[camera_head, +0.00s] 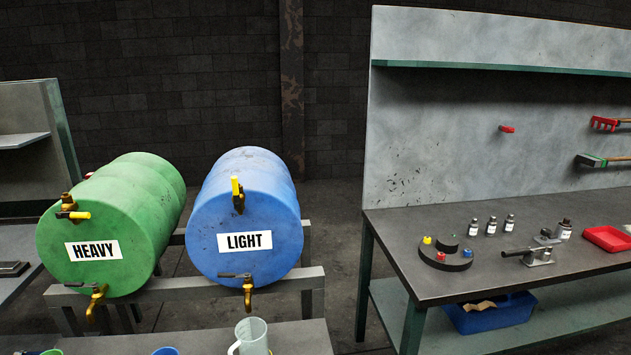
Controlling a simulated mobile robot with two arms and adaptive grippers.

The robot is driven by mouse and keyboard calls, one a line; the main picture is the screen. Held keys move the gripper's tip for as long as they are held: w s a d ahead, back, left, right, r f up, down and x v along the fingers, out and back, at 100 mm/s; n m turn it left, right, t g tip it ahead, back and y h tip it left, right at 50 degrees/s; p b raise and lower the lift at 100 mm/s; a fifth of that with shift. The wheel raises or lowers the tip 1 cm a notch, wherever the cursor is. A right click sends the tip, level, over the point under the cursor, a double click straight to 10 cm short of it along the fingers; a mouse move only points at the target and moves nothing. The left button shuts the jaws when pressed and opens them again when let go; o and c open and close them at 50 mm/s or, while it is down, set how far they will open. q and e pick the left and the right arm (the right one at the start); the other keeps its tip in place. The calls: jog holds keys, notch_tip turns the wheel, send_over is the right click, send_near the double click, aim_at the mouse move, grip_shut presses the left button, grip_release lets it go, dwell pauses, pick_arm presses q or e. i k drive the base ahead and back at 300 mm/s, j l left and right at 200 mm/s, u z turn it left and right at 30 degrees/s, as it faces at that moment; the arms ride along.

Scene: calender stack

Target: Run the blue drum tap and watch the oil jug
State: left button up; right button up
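The blue drum (245,210) lies on its side on a rack, with a white label reading LIGHT. Its lower brass tap (247,291) points down, with a dark lever lying level to the left. A yellow-handled fitting (237,195) sits higher on the drum face and points up. No oil stream shows under the tap. A pale translucent jug (253,338) with a handle on its left stands below the tap, cut off by the bottom edge. Its oil level cannot be told. Neither gripper is in view.
A green drum (105,215) labelled HEAVY lies to the left with its own tap (96,300). Both drums rest on a grey rack (185,288). At right, a workbench (405,240) holds small bottles, a round holder, a clamp and a red tray (607,238).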

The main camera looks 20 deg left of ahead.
aim_at(246, 275)
jog(key=u, duration=1.25)
